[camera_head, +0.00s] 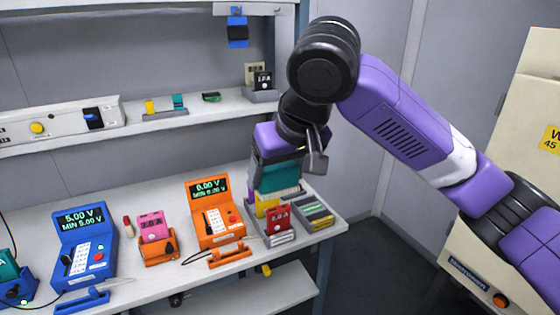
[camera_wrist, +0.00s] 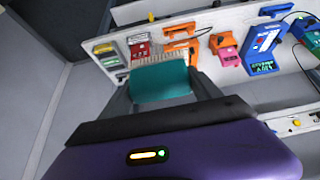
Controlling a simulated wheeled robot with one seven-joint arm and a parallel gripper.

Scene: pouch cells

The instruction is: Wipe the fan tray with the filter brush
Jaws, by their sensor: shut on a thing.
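My gripper (camera_wrist: 161,88) is shut on a teal block that I take for the filter brush (camera_wrist: 160,82). A tan ridged strip, perhaps its bristles, shows along its far edge in the wrist view. In the head view the teal block (camera_head: 277,178) hangs below my gripper at the bench's right end. It is above or just behind a red cell (camera_head: 279,218) in a grey holder; contact cannot be told. I cannot pick out the fan tray for certain. The bench part under the brush is hidden by it and my gripper.
A grey rack (camera_head: 315,213) with several coloured strips stands at the bench's right edge. Left of the brush are an orange meter (camera_head: 214,212), a pink cell (camera_head: 152,225) in an orange holder, and a blue meter (camera_head: 82,243). A shelf (camera_head: 205,118) runs behind.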

